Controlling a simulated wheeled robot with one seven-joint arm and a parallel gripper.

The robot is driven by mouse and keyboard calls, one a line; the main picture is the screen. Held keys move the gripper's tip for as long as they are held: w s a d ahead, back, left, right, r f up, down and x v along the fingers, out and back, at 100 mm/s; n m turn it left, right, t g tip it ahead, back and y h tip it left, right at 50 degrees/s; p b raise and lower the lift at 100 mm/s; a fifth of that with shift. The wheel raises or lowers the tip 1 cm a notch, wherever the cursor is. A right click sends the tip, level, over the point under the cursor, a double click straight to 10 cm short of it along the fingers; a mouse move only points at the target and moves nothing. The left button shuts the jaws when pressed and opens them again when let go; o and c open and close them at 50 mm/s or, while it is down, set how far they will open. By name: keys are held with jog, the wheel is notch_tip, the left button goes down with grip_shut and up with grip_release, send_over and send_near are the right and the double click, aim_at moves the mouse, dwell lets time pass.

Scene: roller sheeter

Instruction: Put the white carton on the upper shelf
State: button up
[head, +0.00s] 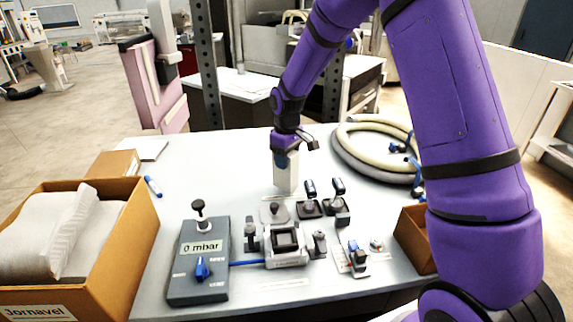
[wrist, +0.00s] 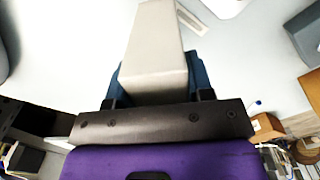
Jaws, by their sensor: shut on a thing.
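The white carton (head: 285,172) is a tall pale box, upright at the middle of the light table in the head view. My gripper (head: 287,155) is shut on its upper part from above. In the wrist view the carton (wrist: 158,50) sits between the dark blue fingers of my gripper (wrist: 160,80). Whether the carton's bottom touches the table I cannot tell. I cannot make out an upper shelf for certain; dark perforated uprights (head: 207,65) stand behind the table.
A grey device with a "0 mbar" display (head: 203,248), clamps and a small fixture (head: 285,243) stand in front of the carton. A coiled hose (head: 345,150) lies to its right. A cardboard box of white sheets (head: 145,232) is at left.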

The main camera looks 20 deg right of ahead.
jog(key=shift+f, duration=1.1)
jog(key=shift+f, duration=0.1)
jog(key=o, duration=1)
